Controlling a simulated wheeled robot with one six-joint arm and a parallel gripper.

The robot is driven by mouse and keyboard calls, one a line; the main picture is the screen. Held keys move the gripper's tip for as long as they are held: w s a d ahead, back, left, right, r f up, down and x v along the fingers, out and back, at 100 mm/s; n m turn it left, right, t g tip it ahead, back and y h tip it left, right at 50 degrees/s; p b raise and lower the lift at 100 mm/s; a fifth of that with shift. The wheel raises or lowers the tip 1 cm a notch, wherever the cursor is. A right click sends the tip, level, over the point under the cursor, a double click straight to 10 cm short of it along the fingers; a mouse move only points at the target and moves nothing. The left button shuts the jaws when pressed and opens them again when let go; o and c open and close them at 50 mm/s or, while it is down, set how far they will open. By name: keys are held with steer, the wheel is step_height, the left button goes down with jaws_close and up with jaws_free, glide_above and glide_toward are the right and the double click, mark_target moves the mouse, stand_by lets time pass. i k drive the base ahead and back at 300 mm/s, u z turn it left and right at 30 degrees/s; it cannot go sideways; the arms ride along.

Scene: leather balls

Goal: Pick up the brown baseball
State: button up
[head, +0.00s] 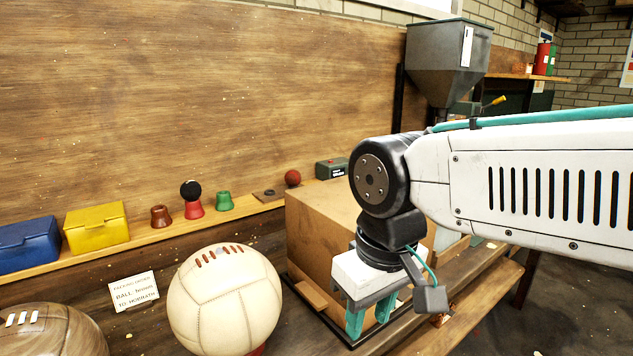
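A large brown leather ball (45,332) with white lacing lies at the bottom left, partly cut off by the picture edge. My gripper (372,322) points down at the right, in front of a cardboard box and well apart from both balls.
The cardboard box (325,215) stands beside my gripper. A white card (134,291) stands between the balls. The shelf behind holds blue (28,246) and yellow (97,228) boxes, small coloured stands, a black ball (190,189) and a red ball (292,178). A wooden panel rises behind.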

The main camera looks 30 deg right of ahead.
mark_target(293, 178)
steer(key=z, duration=0.5)
steer(key=k, duration=1.15)
steer(key=z, duration=1)
steer(key=i, duration=0.65)
steer(key=z, duration=0.5)
steer(key=i, duration=0.7)
steer(key=u, duration=0.8)
steer(key=i, duration=0.8)
steer(key=u, duration=0.8)
